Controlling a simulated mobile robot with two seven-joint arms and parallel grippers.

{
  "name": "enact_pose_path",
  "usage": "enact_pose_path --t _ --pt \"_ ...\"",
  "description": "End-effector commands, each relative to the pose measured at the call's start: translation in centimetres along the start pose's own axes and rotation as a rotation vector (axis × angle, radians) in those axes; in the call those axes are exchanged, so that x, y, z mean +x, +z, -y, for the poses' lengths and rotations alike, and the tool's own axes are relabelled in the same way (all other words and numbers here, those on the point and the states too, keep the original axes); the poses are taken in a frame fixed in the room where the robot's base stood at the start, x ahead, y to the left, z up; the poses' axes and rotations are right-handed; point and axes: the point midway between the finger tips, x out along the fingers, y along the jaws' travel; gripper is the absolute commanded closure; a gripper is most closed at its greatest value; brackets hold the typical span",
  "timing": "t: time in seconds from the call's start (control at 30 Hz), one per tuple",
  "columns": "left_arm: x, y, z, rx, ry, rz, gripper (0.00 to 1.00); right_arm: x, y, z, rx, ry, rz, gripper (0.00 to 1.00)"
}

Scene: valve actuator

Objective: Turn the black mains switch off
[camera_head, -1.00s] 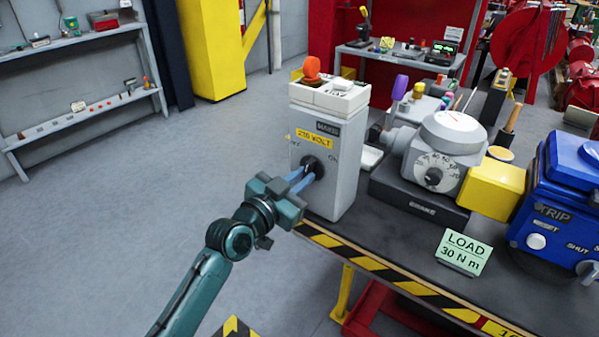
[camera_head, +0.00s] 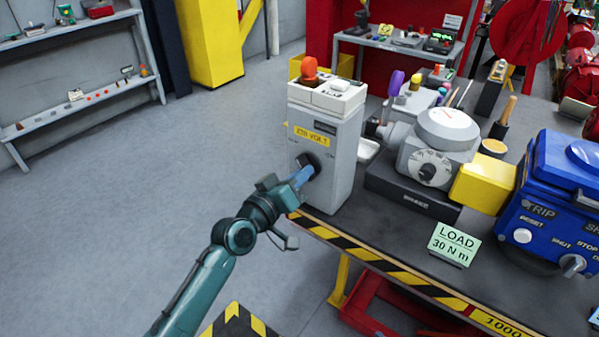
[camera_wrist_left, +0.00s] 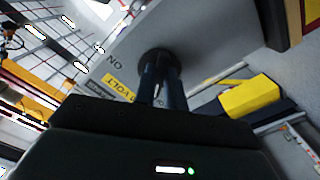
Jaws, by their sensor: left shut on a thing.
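The black mains switch (camera_head: 308,164) is a round knob on the front of a grey box (camera_head: 341,165) with a yellow voltage label. My left gripper (camera_head: 306,174) has its blue fingers closed on the knob. In the left wrist view the dark round base of the switch (camera_wrist_left: 157,58) shows at the fingertips, and my left gripper (camera_wrist_left: 162,80) hides most of the handle. The knob's exact angle is hard to tell. My right gripper is not in view.
The box stands at the left end of a dark bench with a striped edge (camera_head: 385,263). A grey dial unit (camera_head: 434,160), a blue actuator (camera_head: 560,200) and a green load card (camera_head: 453,244) stand to its right. Open floor lies to the left.

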Motion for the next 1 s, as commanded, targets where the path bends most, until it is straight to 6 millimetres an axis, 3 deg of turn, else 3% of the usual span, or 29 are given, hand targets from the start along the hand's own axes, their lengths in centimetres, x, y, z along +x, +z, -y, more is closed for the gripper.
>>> enact_pose_path --t 0.3,0.87,0.9,1.0 --pt "-0.02 0.03 -0.05 -0.127 -0.001 0.001 1.0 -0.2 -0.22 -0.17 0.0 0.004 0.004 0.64" --pt "-0.01 0.05 -0.06 -0.157 0.0 0.001 1.0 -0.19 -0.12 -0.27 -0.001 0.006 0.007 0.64" --pt "-0.01 0.05 -0.06 -0.157 0.0 0.001 0.86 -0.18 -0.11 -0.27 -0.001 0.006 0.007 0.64" --pt "-0.01 0.05 -0.07 -0.156 0.0 0.001 0.77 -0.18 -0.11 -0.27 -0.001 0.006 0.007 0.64"
